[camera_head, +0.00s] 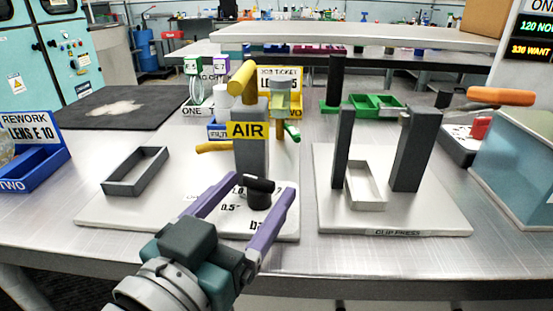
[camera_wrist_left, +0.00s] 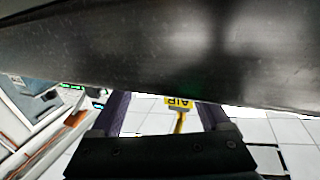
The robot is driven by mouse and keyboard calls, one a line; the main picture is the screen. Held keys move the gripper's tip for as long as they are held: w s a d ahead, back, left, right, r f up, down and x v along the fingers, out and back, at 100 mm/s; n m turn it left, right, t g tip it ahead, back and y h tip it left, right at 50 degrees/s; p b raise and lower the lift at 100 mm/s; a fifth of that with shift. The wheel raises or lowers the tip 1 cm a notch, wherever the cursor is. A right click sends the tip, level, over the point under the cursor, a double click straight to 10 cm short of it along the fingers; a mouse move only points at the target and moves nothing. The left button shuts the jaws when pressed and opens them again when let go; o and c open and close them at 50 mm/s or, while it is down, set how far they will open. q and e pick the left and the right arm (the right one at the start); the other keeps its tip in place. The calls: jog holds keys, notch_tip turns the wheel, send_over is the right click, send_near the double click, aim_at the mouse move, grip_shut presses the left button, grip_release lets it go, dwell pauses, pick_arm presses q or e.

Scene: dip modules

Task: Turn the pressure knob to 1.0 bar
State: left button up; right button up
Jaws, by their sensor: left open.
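The pressure knob (camera_head: 259,199) is a black knob with a bar-shaped top. It sits on a white dial plate printed with "0.5", "1.0" and partly hidden "bar" lettering, in front of the grey post with the yellow AIR sign (camera_head: 247,130). My left gripper (camera_head: 264,182) is open, its purple fingers one on each side of the knob with visible gaps. The knob's exact setting is not readable. In the left wrist view, the purple fingers of my left gripper (camera_wrist_left: 165,112) flank the AIR sign (camera_wrist_left: 178,102), and a dark surface covers the upper part. My right gripper is not in view.
The clip press (camera_head: 408,150) with two dark uprights and a pale tray stands at the right. A grey frame (camera_head: 136,171) lies left of the knob. A yellow lever (camera_head: 214,147) and a yellow-topped valve (camera_head: 243,78) are behind. A blue bin (camera_head: 34,166) is far left.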

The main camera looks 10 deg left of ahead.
pick_arm(q)
grip_shut()
jog(key=shift+a+m+g+h, duration=0.15)
jog(key=shift+m+g+h, duration=0.15)
jog(key=shift+m+h, duration=0.45)
jog(key=shift+w+a+m+g+h+b, duration=0.1)
jog(key=shift+m+g+h+b, duration=0.5)
jog(key=shift+h, duration=0.85)
jog(key=shift+c, duration=0.2)
grip_release()
jog(key=shift+o, duration=0.2)
jog(key=shift+p, duration=0.3)
